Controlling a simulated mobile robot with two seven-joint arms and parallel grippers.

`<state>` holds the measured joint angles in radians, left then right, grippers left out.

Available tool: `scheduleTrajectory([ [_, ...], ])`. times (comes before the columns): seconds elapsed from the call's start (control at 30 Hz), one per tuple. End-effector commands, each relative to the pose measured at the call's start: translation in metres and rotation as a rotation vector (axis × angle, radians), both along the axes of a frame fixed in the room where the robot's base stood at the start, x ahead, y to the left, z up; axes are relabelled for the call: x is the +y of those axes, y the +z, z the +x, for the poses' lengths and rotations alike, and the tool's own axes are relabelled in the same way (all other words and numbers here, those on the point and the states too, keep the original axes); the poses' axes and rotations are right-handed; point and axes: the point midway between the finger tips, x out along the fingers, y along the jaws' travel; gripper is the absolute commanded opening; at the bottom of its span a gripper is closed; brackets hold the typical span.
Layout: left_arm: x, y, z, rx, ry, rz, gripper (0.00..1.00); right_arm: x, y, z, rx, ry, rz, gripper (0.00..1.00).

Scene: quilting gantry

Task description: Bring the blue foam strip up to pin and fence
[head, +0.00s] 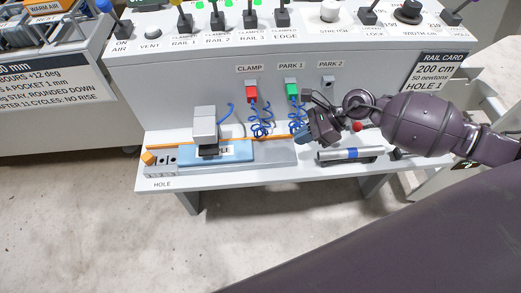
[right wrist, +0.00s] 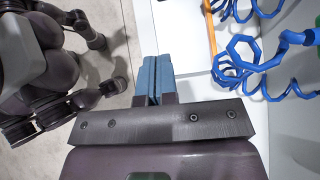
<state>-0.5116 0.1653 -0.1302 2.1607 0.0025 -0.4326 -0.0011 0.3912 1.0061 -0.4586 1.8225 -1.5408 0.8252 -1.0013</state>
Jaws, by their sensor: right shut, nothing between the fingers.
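The light blue foam strip (head: 238,153) lies flat on the grey bed at the front of the machine. An orange knob that may be the pin (head: 148,157) is left of the strip, with a gap between. A thin orange edge, perhaps the fence (head: 268,138), runs along the back of the bed. My right gripper (head: 308,138) is right of the strip, apart from it. In the right wrist view its blue fingers (right wrist: 152,76) are together and empty. My left gripper is not seen.
Blue coiled hoses (head: 262,120) hang from the red and green connectors close behind my right gripper; they also show in the right wrist view (right wrist: 243,60). A silver roller with a blue band (head: 345,155) lies right of the gripper. Floor in front is clear.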

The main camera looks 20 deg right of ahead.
Motion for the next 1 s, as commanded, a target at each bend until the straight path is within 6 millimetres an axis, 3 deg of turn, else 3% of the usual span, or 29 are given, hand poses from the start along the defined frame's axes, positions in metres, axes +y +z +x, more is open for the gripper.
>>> scheduleTrajectory([
  [0.1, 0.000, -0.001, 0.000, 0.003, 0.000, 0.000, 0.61, -0.005, -0.005, 0.004, -0.020, 0.038, -0.050, 0.00],
  [0.23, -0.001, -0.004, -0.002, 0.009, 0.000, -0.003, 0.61, 0.002, -0.013, 0.006, -0.021, 0.040, -0.054, 0.00],
  [0.77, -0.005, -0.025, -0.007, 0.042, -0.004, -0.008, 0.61, 0.064, -0.078, 0.023, -0.016, 0.038, -0.049, 0.00],
  [1.0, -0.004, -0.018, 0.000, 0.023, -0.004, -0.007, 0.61, 0.092, -0.073, 0.032, -0.021, 0.037, -0.049, 0.00],
])
